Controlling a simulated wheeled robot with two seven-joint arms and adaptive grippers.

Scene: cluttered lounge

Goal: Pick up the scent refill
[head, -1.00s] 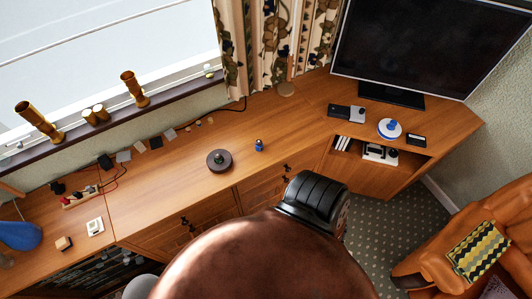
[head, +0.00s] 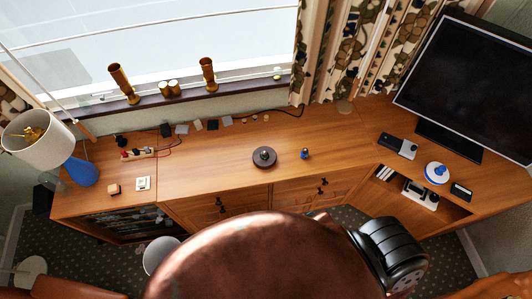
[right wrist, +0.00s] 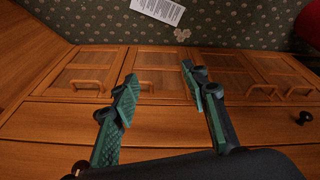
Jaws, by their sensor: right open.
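A small blue bottle with a darker top (head: 305,154), which looks like the scent refill, stands upright on the wooden desk top (head: 225,160) in the head view. It is just right of a round dark dish, apart from it, near the desk's front edge. My right gripper (right wrist: 159,75) shows in the right wrist view, open and empty between its two green-padded fingers, in front of the wooden drawers and doors (right wrist: 150,120). The bottle is not in that wrist view. My left gripper is in neither view.
The round dark dish (head: 264,157) is the bottle's nearest neighbour. A blue lamp (head: 82,171) stands left; a monitor (head: 470,85), a phone (head: 461,190) and a blue-and-white round item (head: 437,172) are right. Cables and small items line the back. A brown dome shape hides the lower middle.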

